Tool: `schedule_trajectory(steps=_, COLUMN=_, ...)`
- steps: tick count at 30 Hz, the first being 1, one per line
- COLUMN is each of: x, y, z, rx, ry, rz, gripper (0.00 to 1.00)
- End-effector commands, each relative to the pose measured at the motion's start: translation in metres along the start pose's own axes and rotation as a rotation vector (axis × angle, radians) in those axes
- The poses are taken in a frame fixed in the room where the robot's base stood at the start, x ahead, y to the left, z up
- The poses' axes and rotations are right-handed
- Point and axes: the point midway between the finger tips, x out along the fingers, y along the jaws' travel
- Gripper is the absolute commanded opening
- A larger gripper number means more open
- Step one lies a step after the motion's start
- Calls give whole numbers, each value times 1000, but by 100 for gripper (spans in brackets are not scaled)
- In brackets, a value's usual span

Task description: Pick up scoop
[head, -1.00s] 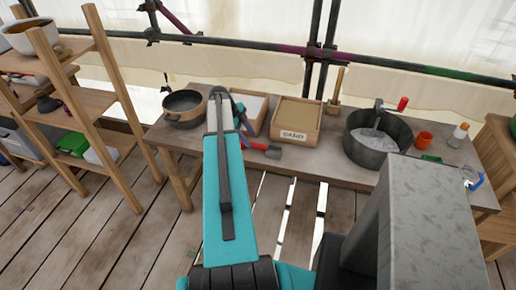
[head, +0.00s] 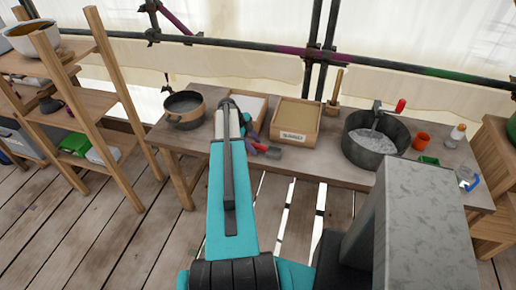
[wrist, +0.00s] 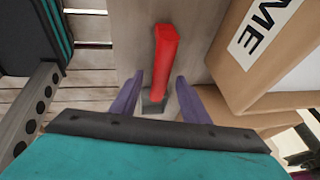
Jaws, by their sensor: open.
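A red-handled tool (head: 266,151) with a grey metal end, apparently the scoop, lies on the wooden table near its front edge. In the wrist view its red handle (wrist: 166,55) points away from my gripper, and its small grey end shows between the fingers. My gripper (wrist: 160,82) is open and empty, with one purple finger on each side of the tool's lower part. The gap in height between fingers and tool is hard to judge. In the head view my arm partly hides the gripper (head: 250,133).
A white-filled box (head: 262,104) and a sand box (head: 294,122) stand behind the tool. A pan (head: 184,108) is to the left, a dark bucket (head: 371,150) with pale contents to the right. A wooden shelf (head: 75,100) stands at left.

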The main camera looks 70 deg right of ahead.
Motion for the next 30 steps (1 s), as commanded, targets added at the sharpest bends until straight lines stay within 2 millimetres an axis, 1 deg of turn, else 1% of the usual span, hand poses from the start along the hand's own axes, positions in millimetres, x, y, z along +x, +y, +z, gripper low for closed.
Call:
schedule_trajectory(steps=15, x=0, y=0, z=0, rx=0, ry=0, rz=-1, gripper=42)
schedule_trajectory(steps=17, x=0, y=0, z=0, rx=0, ry=0, rz=-1, gripper=33)
schedule_trajectory(steps=21, x=0, y=0, z=0, rx=0, ry=0, rz=-1, gripper=10)
schedule_trajectory(steps=23, x=0, y=0, z=0, rx=0, ry=0, rz=-1, gripper=0)
schedule_trajectory(steps=30, x=0, y=0, z=0, rx=0, ry=0, rz=-1, gripper=0)
